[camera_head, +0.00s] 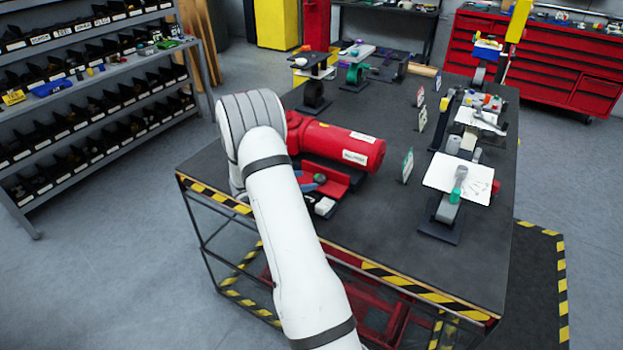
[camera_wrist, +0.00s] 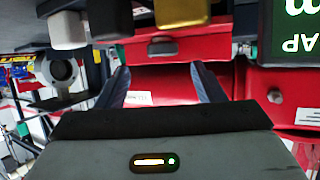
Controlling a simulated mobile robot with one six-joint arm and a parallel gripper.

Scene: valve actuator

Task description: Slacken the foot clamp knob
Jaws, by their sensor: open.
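A red cylindrical valve actuator (camera_head: 345,150) with white labels lies on the dark workbench, just right of my white arm. A red bracket (camera_head: 332,186) sits below it, with a small dark green round part (camera_head: 320,178) on it. I cannot tell which part is the foot clamp knob. In the wrist view my gripper (camera_wrist: 160,78) is open, its two dark fingers apart with red surfaces and a white label beyond them. A pale knob-like block (camera_wrist: 67,30) and a gold part (camera_wrist: 181,11) show at the top. No part is visibly gripped.
Small signs (camera_head: 407,165) and white plates on stands (camera_head: 459,180) line the right. Bin shelves (camera_head: 90,90) stand at left. A dark green lettered panel (camera_wrist: 290,30) is close at upper right.

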